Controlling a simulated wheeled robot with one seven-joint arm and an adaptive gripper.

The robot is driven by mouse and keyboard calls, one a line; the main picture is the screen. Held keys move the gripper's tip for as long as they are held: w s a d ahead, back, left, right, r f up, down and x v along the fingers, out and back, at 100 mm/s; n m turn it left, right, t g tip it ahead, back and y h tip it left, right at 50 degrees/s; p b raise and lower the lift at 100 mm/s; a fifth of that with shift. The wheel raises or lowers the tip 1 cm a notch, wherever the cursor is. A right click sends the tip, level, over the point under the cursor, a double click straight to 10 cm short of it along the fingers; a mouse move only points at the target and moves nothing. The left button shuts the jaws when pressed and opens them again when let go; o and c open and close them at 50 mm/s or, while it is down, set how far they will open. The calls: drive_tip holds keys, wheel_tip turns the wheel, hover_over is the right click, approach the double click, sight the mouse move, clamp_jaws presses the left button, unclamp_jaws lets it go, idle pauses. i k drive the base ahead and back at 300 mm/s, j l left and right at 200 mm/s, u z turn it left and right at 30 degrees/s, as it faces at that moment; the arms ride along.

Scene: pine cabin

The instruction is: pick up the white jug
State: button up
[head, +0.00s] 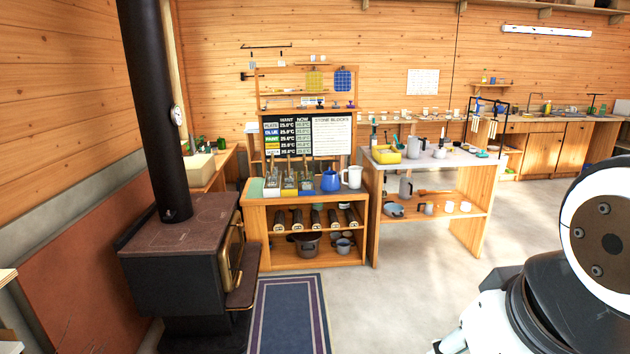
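A white jug (352,177) stands upright at the right end of the top of a low wooden shelf unit (300,196) across the room. A blue jug (330,181) stands just left of it. Part of my arm shows at the right edge, close to the camera and well away from the jug. My gripper is outside the picture, so its state is hidden.
A black stove (180,245) with a tall pipe stands at the left. A striped rug (290,315) lies before the shelf unit. A side table (440,167) with a yellow bin (385,155) adjoins it on the right. The grey floor (400,290) in front is clear.

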sight(354, 172)
drive_tip(key=i+z, duration=0.2)
drive_tip(key=i+l+z, duration=0.1)
drive_tip(key=i+l, duration=0.25)
drive_tip(key=i+l+z, duration=0.1)
drive_tip(key=i+l, duration=0.15)
drive_tip(key=i, duration=0.25)
drive_tip(key=i+l+z, duration=0.1)
drive_tip(key=i+l, duration=0.2)
drive_tip(key=i, duration=0.15)
drive_tip(key=i+u, duration=0.35)
drive_tip(key=i, duration=1.45)
drive_tip(key=i+l, duration=0.15)
drive_tip(key=i, duration=0.25)
drive_tip(key=i+l, duration=0.15)
drive_tip(key=i, duration=0.25)
drive_tip(key=i+l, duration=0.15)
drive_tip(key=i, duration=0.25)
drive_tip(key=i+l+u, duration=0.25)
drive_tip(key=u, duration=0.2)
drive_tip(key=i+l+u, duration=0.2)
drive_tip(key=l+u, duration=0.2)
drive_tip(key=i+l+u, duration=0.1)
drive_tip(key=l+u, duration=0.75)
drive_tip(key=l, duration=0.2)
drive_tip(key=l+u, duration=0.45)
drive_tip(key=k+l+u, duration=0.15)
drive_tip(key=l+u, duration=0.25)
drive_tip(key=l, duration=0.15)
